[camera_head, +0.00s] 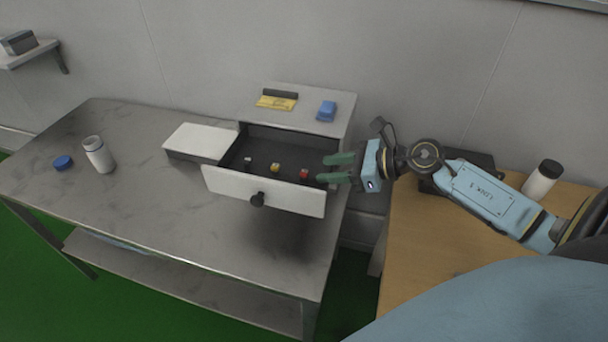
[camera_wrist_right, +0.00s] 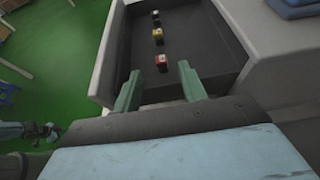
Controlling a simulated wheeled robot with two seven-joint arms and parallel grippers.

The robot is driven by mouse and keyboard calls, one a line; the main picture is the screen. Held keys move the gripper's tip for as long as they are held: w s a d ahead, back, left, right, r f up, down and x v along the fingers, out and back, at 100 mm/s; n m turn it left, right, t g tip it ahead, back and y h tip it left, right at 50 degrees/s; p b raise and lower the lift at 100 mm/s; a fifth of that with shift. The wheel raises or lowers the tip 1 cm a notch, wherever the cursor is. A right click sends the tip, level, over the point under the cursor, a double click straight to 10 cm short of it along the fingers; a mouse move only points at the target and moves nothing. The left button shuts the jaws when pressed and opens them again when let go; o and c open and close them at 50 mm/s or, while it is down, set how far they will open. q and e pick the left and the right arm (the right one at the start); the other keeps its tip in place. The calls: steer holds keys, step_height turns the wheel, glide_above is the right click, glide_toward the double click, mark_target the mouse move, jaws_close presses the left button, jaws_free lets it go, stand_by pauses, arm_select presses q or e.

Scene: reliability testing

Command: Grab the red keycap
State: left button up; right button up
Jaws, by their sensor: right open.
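The red keycap (camera_head: 304,174) lies in the open drawer, at the right end of a row of small keycaps. It also shows in the right wrist view (camera_wrist_right: 162,63), just beyond the fingertips and between their lines. The white-fronted drawer (camera_head: 228,185) is pulled out of a cabinet on the grey table. My right gripper (camera_head: 324,168) is open and empty at the drawer's right side, with green fingers pointing left toward the red keycap. The right wrist view shows the two fingers (camera_wrist_right: 158,78) apart.
A yellow keycap (camera_head: 275,168) and a whitish one (camera_head: 248,160) lie left of the red one. A blue object (camera_head: 327,111) and a yellow packet (camera_head: 276,103) sit on the cabinet top. A white bottle (camera_head: 98,155) and blue lid (camera_head: 62,162) stand far left.

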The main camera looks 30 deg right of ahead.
mark_target(307, 172)
steer(key=shift+w+a+f, duration=0.15)
steer(key=shift+w+a, duration=0.15)
steer(key=x, duration=0.4)
steer(key=shift+w, duration=0.15)
steer(key=shift+w+a+f, duration=0.2)
steer(key=shift+w+a, duration=0.15)
steer(key=shift+c, duration=0.5)
jaws_close()
arm_select(q)
steer(key=shift+w+a, duration=0.15)
steer(key=shift+w, duration=0.05)
